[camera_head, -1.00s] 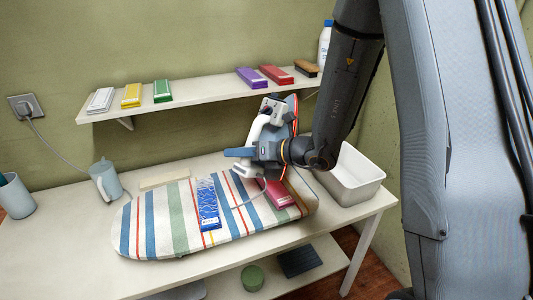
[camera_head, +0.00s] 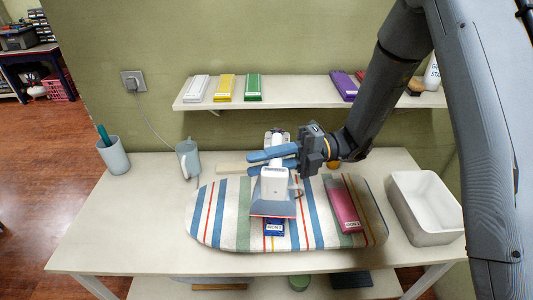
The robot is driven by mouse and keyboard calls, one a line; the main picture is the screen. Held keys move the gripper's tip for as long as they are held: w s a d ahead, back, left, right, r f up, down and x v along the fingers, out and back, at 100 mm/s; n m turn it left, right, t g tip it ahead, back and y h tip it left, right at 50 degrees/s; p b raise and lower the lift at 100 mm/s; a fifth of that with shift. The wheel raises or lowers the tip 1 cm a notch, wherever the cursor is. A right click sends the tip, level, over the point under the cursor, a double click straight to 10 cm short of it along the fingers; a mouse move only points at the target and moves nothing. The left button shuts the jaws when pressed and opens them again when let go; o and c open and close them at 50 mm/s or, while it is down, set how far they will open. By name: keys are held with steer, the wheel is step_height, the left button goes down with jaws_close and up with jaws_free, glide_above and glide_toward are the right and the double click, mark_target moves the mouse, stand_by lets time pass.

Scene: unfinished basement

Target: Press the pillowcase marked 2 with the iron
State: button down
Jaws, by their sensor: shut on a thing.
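My gripper (camera_head: 273,160) is shut on the white and grey iron (camera_head: 273,185), which is over the middle of the striped ironing board (camera_head: 235,235). A folded blue pillowcase (camera_head: 275,229) lies under the iron's front end, and most of it is hidden. I cannot tell whether the iron touches it. A folded crimson pillowcase (camera_head: 342,203) lies to the right on the board, clear of the iron. Both have a small white label at the near end, too small to read surely.
A grey jug (camera_head: 188,158) and a cup (camera_head: 113,155) stand left on the white table (camera_head: 120,225). An open white bin (camera_head: 425,205) is at the right. A shelf (camera_head: 300,101) behind carries several folded coloured cloths. A cord runs from the wall socket (camera_head: 134,81).

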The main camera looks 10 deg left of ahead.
mark_target(256, 190)
steer(key=shift+f+b, duration=3.65)
steer(key=shift+f, duration=0.7)
steer(key=shift+f, duration=0.55)
steer(key=shift+s+d+p, duration=0.15)
steer(key=shift+s+p, duration=0.45)
steer(key=shift+s, duration=0.45)
steer(key=shift+w+a, duration=0.15)
steer(key=shift+w, duration=0.75)
steer(key=shift+w+a, duration=0.1)
steer(key=shift+w, duration=0.8)
